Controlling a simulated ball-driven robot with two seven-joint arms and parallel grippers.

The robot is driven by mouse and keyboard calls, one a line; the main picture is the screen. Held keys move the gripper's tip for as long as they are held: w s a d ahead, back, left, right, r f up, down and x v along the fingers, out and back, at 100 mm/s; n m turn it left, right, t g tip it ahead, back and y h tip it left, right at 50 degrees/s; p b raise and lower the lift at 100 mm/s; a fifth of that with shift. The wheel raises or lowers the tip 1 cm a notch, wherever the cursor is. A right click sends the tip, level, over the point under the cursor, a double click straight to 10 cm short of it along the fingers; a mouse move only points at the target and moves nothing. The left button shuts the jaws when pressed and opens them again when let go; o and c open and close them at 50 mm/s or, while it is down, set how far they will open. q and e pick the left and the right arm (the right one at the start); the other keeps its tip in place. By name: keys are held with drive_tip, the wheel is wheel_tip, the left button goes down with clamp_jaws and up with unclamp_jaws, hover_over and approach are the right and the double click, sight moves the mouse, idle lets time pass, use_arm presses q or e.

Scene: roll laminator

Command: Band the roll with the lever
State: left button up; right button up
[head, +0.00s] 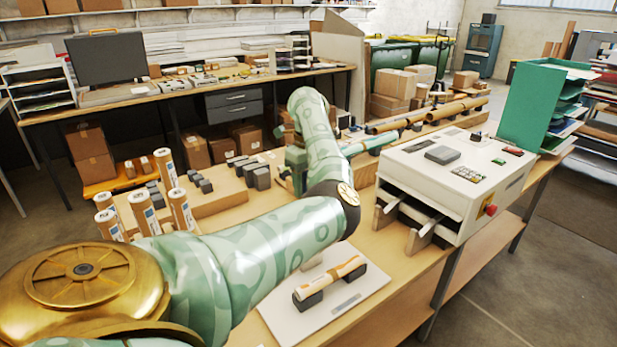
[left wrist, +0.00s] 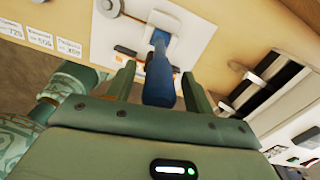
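A brown roll (head: 330,279) lies across two dark cradles on a white plate (head: 290,318) at the near side of the bench. My left arm crosses the head view and covers part of the plate's far side. My left gripper (head: 296,166) is small and partly hidden there; its fingertips are not clear. In the left wrist view my left gripper (left wrist: 158,72) has its fingers apart. A blue lever (left wrist: 160,78) stands between them, with a visible gap on each side. Its far end is over a white plate (left wrist: 185,18). My right gripper is not in view.
A white laminator (head: 455,175) with a red button stands to the right. Labelled upright rolls (head: 181,210) stand on the left. Dark blocks (head: 260,178) sit on a wooden board behind. A green tray rack (head: 535,105) is at the far right.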

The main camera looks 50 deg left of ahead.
use_arm(q)
drive_tip(key=shift+d, duration=0.1)
drive_tip(key=shift+r, duration=0.4)
wheel_tip(320, 180, up, 16)
drive_tip(key=p, duration=0.2)
drive_tip(key=shift+f, duration=0.25)
